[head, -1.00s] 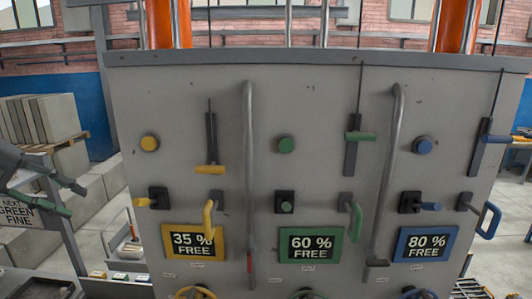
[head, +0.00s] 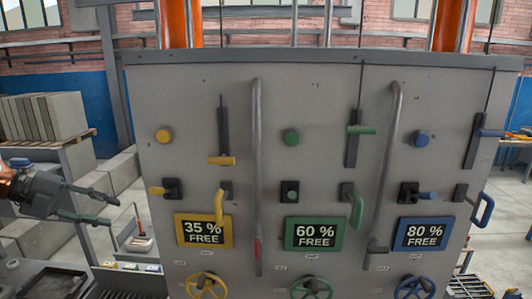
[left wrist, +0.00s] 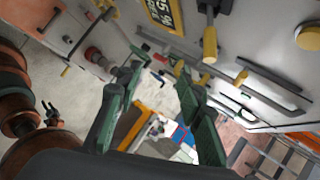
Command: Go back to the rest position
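My left gripper (head: 110,210) is at the left of the head view, with its two dark, green-padded fingers spread apart and nothing between them. It is left of the big grey panel (head: 330,90) and clear of its yellow controls. In the left wrist view the open fingers (left wrist: 158,68) show with an empty gap between them, over a background of floor and clutter. My right gripper is in neither view.
The panel carries yellow, green and blue columns of buttons, levers and handles, such as the yellow handle (head: 220,204), plus handwheels like the yellow one (head: 206,286). Concrete slabs (head: 45,115) stand behind on the left. A small tray (head: 130,240) is below my gripper.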

